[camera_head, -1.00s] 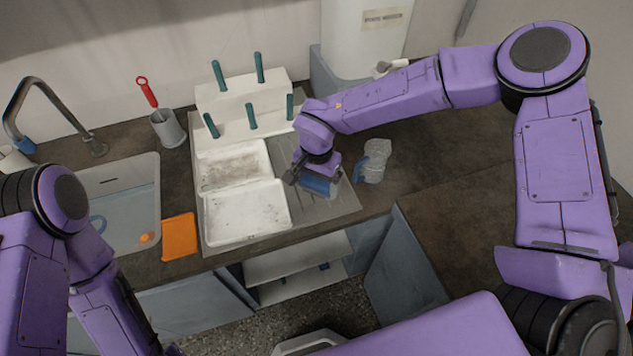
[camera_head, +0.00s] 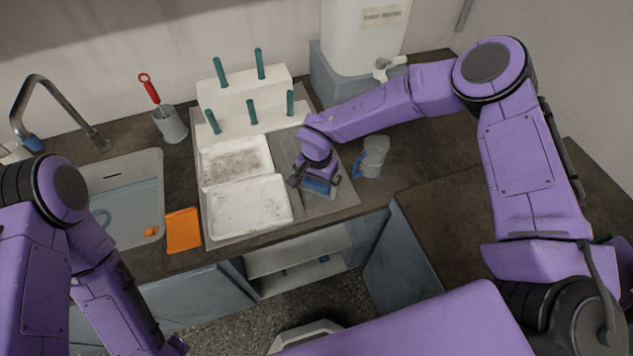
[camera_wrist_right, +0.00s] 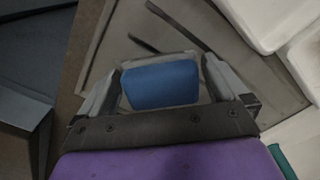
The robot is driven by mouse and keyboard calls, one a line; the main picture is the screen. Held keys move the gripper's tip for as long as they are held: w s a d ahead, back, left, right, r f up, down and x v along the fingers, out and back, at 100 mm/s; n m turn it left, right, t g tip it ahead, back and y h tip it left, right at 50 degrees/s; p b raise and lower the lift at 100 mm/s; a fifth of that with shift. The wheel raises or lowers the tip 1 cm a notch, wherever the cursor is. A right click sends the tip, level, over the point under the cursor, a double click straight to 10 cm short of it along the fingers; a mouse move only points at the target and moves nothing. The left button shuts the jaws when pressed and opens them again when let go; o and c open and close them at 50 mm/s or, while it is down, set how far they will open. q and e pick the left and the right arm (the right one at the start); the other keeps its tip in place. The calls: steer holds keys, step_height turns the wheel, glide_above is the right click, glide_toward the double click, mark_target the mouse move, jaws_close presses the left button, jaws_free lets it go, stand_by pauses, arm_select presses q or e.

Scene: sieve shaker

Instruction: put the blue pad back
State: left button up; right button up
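The blue pad (camera_head: 318,186) is between the fingers of my right gripper (camera_head: 316,184), over the right part of the grey mat (camera_head: 335,205). In the right wrist view the pad (camera_wrist_right: 160,86) lies crosswise between the two fingertips of the gripper (camera_wrist_right: 160,82), one at each end. The gripper looks shut on it. I cannot tell whether the pad's underside touches the mat.
Two white trays (camera_head: 250,232) lie left of the pad. A white stepped rack (camera_head: 235,118) with teal pegs stands behind. A clear jug with a blue handle (camera_head: 374,157) is close on the right. An orange cloth (camera_head: 183,230) and a sink (camera_head: 125,175) are at left. The right counter is clear.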

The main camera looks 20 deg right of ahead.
mark_target(317, 182)
steer(key=shift+r, duration=0.3)
step_height(317, 182, up, 12)
steer(key=b, duration=0.2)
steer(key=shift+f, duration=0.1)
